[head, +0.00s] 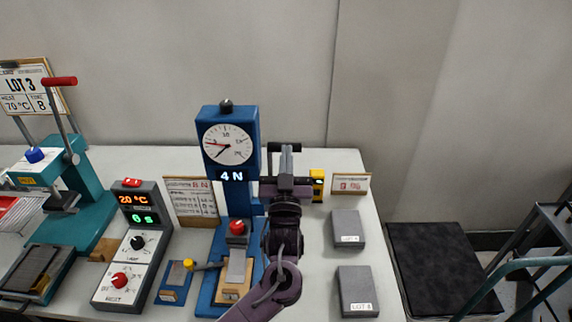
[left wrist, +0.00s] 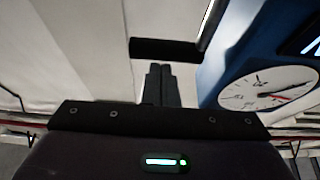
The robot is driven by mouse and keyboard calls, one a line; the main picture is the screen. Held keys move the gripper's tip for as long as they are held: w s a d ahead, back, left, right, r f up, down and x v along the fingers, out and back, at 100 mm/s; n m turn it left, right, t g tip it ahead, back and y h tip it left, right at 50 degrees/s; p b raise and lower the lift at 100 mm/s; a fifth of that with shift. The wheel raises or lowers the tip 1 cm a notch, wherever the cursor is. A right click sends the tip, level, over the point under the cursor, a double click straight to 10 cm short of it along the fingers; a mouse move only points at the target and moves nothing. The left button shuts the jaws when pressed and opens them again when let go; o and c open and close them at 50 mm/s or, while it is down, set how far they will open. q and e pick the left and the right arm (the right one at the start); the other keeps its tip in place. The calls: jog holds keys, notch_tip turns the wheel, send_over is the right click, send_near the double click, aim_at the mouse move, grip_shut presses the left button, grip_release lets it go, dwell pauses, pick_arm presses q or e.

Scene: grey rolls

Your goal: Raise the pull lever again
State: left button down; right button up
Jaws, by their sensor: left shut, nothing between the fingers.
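The blue pull tester (head: 250,150) stands mid-table with a round dial and a display reading 4 N. What looks like its pull lever ends in a black grip (head: 270,147) to the right of the dial. In the left wrist view the black grip (left wrist: 165,49) lies crosswise, with a pale rod running up from its right end. My left gripper (head: 286,158) is shut and empty, its fingertips (left wrist: 160,68) together at the underside of the grip. I cannot tell whether they touch it. My forearm hides part of the tester's right side. My right gripper is not in view.
Left of the tester are a heat controller (head: 130,245) and a teal press (head: 88,205) with a red-handled lever. A yellow and black item (head: 317,187) and two grey blocks, front one (head: 358,290), are on the right. A dark cart (head: 540,255) stands beyond the table edge.

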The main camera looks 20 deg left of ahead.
pick_arm(q)
jog(key=shift+w+a+r+b, duration=0.1)
jog(key=shift+w+a+b, duration=0.15)
jog(key=shift+w, duration=0.6)
jog(key=shift+w+a+b, duration=0.2)
jog(key=shift+w+b, duration=0.05)
jog(key=shift+w, duration=0.55)
jog(key=shift+r, duration=0.1)
